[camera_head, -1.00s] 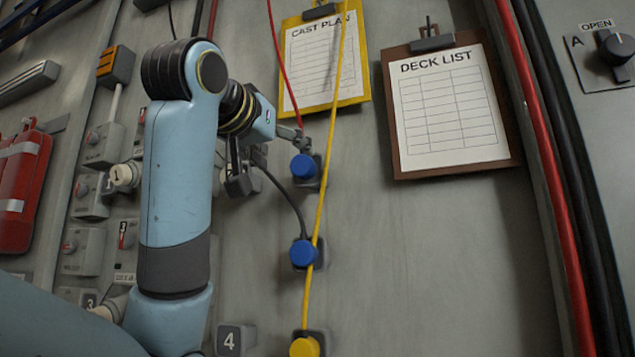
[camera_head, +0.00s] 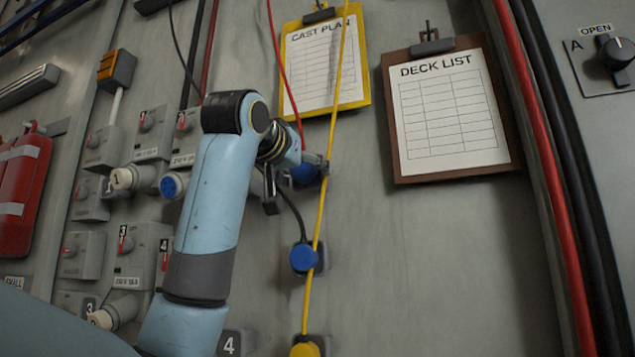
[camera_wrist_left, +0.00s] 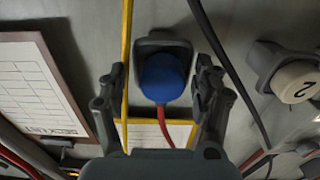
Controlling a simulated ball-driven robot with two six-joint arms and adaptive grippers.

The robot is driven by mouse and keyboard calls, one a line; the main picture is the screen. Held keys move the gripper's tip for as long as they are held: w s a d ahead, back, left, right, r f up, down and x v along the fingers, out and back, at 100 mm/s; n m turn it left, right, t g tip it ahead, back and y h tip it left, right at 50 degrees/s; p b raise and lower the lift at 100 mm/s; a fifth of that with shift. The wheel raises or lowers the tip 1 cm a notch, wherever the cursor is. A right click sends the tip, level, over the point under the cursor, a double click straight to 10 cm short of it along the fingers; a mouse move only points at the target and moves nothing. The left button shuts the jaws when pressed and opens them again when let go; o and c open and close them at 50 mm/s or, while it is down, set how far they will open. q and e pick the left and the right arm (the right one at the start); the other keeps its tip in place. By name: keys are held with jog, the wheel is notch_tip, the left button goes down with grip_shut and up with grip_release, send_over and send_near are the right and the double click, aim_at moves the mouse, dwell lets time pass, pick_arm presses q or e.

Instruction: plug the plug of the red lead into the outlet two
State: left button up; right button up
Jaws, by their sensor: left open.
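The red lead (camera_head: 278,60) hangs from above and ends at a blue plug (camera_head: 304,174), partly hidden by my left gripper (camera_head: 293,184). In the left wrist view this blue plug (camera_wrist_left: 164,78) sits in a dark holder on the wall, with the red lead (camera_wrist_left: 166,128) leaving it. The open fingers of my left gripper (camera_wrist_left: 160,92) stand on either side of the plug; I cannot tell whether they touch it. Outlet two (camera_wrist_left: 296,84), a pale round end marked 2, is at the right of the wrist view. I cannot make it out in the head view. My right gripper is not in view.
The yellow lead (camera_head: 329,150) runs close beside the fingers. Below are another blue plug (camera_head: 304,257) on a black lead and a yellow plug (camera_head: 305,349). Outlet one (camera_head: 122,178) and a blue-faced socket (camera_head: 173,185) are left. Clipboards (camera_head: 455,110) hang right.

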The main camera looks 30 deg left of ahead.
aim_at(300, 170)
pick_arm(q)
jog(key=shift+w, duration=0.2)
jog(key=shift+s+a+p, duration=0.1)
jog(key=shift+a+p, duration=0.05)
jog(key=shift+p, duration=0.15)
dwell(0.7)
jog(key=shift+p, duration=0.35)
dwell(0.5)
grip_shut()
jog(key=shift+s, duration=0.15)
jog(key=shift+p+v, duration=0.4)
jog(key=shift+v, duration=2.45)
